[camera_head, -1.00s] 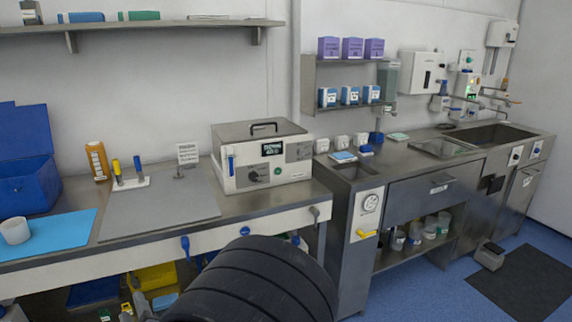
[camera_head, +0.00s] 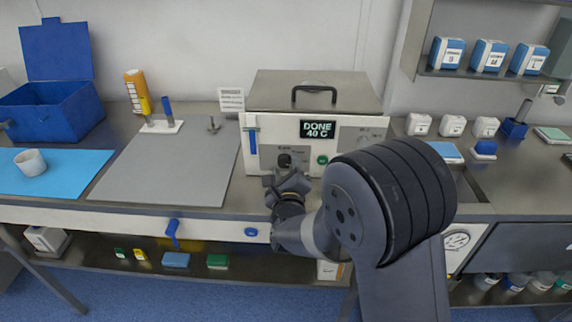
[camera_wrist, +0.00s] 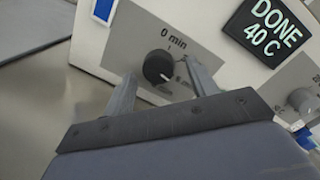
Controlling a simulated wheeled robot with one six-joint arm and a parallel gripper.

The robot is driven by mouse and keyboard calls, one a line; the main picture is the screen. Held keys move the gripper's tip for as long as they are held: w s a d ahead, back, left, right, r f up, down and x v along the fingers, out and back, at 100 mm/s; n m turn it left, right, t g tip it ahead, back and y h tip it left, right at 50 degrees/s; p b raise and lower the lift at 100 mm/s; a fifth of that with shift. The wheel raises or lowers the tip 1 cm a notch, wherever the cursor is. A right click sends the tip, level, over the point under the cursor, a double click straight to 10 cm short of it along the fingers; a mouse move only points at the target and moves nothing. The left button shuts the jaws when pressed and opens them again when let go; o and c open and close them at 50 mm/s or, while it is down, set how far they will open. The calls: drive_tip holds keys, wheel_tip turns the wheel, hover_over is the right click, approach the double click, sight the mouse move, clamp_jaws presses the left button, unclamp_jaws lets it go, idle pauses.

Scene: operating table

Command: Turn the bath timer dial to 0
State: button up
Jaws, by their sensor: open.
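The water bath (camera_head: 318,95) is a white-fronted box with a grey lid and a display reading "DONE 40 C" (camera_head: 317,129). Its timer dial (camera_wrist: 157,66) is a round black knob on a grey plate, under a "0 min" label (camera_wrist: 173,38). A light mark on the knob points to the lower right, away from the 0 tick. My gripper (camera_wrist: 160,70) is open, with one finger on each side of the knob in the wrist view. I cannot tell whether they touch it. In the head view my gripper (camera_head: 280,180) is at the dial (camera_head: 285,160), partly covering it.
A second knob (camera_wrist: 304,100) is on the bath's right panel. A green button (camera_head: 322,160) is right of the timer dial, and a blue tap-like handle (camera_head: 252,138) is at the left. A grey mat (camera_head: 165,175) lies left of the bath, with a blue box (camera_head: 50,105) beyond.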

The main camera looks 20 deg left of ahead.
drive_tip(key=shift+w+a, duration=0.15)
drive_tip(key=c, duration=1)
